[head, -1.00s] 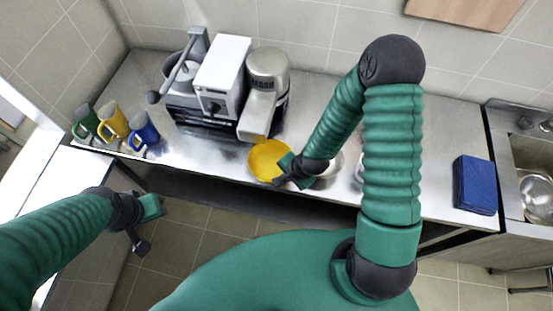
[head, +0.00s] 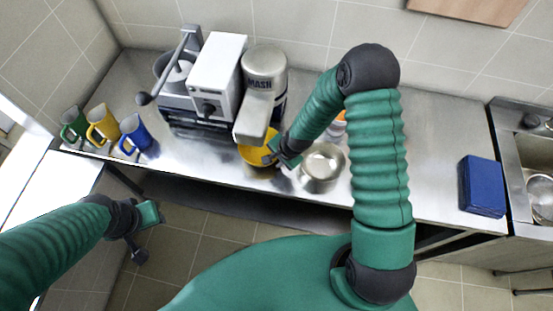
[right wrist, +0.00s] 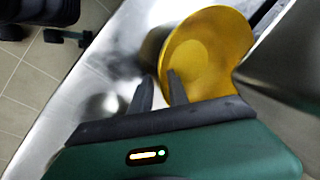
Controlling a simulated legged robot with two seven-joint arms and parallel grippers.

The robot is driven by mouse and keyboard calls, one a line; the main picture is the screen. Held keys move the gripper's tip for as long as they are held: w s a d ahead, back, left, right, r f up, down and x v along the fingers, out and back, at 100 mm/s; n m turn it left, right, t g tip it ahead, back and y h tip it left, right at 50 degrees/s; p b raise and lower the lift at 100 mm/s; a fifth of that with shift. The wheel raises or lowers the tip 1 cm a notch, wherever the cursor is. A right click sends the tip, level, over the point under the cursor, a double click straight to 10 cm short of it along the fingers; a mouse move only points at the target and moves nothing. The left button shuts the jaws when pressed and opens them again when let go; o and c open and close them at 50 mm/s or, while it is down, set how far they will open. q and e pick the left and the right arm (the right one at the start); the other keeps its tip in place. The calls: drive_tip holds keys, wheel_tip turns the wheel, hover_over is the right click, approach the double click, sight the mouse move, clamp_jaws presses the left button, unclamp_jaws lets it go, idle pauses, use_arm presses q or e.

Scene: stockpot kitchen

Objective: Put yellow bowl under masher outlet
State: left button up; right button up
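The yellow bowl (head: 256,157) is at the counter's front, partly beneath the jutting outlet head (head: 254,116) of the grey masher marked "MASH" (head: 265,66). The outlet head and my gripper hide part of the bowl. My right gripper (head: 274,154) is at the bowl's right side. In the right wrist view, the bowl (right wrist: 215,50) has its near rim between my two fingers (right wrist: 160,92), one inside and one outside; the grip looks shut on the rim. My left gripper (head: 150,228) hangs over the floor at left, away from the counter; its finger opening is unclear.
A steel bowl (head: 322,164) stands just right of my right gripper. A white machine with a lever (head: 215,75) is left of the masher.

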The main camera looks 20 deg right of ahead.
use_arm(q)
drive_tip(key=shift+s+r, duration=0.1)
drive_tip(key=shift+s, duration=0.05)
use_arm(e)
drive_tip(key=shift+s, duration=0.1)
use_arm(q)
drive_tip(key=shift+a, duration=0.1)
use_arm(e)
drive_tip(key=shift+a+r, duration=0.1)
drive_tip(key=shift+r, duration=0.1)
drive_tip(key=shift+r, duration=0.35)
use_arm(q)
drive_tip(key=shift+f, duration=0.25)
use_arm(e)
drive_tip(key=s+r+n, duration=0.4)
drive_tip(key=r, duration=0.1)
drive_tip(key=s+r+n+h, duration=0.1)
drive_tip(key=s+r+n, duration=0.3)
drive_tip(key=r, duration=0.2)
drive_tip(key=s+d+r+n, duration=0.1)
drive_tip(key=s+r+n, duration=0.3)
drive_tip(key=r+n, duration=0.1)
drive_tip(key=shift+s+d+r+g+h, duration=0.1)
drive_tip(key=shift+s+r+g+h, duration=0.25)
drive_tip(key=shift+r, duration=0.3)
drive_tip(key=shift+s, duration=0.2)
